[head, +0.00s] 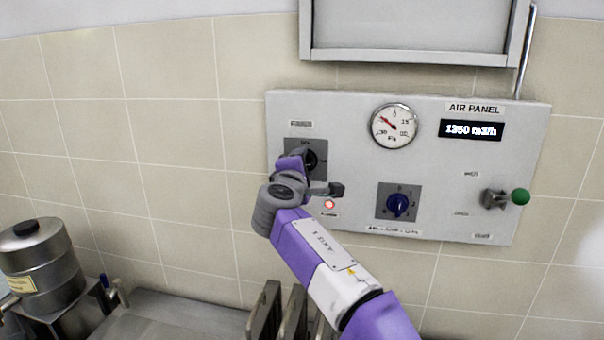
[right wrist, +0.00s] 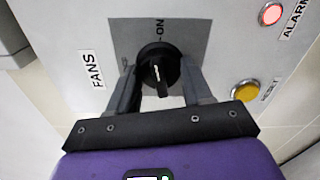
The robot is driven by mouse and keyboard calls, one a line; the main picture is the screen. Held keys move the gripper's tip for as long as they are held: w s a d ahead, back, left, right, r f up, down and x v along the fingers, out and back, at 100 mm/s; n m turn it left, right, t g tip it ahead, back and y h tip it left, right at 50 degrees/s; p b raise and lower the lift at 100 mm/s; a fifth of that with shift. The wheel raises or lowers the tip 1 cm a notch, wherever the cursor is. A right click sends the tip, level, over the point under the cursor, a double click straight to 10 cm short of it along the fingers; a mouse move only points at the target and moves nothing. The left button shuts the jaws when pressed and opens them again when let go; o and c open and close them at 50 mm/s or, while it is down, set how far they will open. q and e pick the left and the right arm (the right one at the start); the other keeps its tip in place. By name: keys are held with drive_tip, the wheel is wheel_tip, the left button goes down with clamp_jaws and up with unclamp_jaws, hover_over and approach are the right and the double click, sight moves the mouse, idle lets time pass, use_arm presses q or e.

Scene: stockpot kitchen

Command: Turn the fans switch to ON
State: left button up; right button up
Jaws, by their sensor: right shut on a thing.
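The fans switch is a round black knob with a raised grip bar, on a dark square plate beside the FANS label; it fills the middle of the right wrist view (right wrist: 157,64). In the head view the switch (head: 313,157) is at the panel's upper left, partly hidden by my right gripper (head: 304,163). My right gripper (right wrist: 160,84) is shut on the knob, one finger on each side. The knob's grip bar runs nearly in line with the ON mark (right wrist: 160,30), at the plate's top in the right wrist view. My left gripper is in neither view.
The grey air panel (head: 440,150) also carries a gauge (head: 394,126), a display (head: 471,130), a blue knob (head: 398,204) and a green-ended lever (head: 519,196). A lit red alarm lamp (right wrist: 271,13) and a yellow button (right wrist: 246,91) are near my right gripper. A steel pot (head: 42,265) stands at lower left.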

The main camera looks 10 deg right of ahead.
drive_tip(key=shift+m+b, duration=0.5)
drive_tip(key=shift+m, duration=0.5)
drive_tip(key=o, duration=1)
drive_tip(key=shift+o, duration=0.2)
drive_tip(key=b+v, duration=0.2)
drive_tip(key=v, duration=0.5)
drive_tip(key=shift+s+b, duration=0.35)
drive_tip(key=shift+b, duration=0.05)
drive_tip(key=shift+a, duration=0.1)
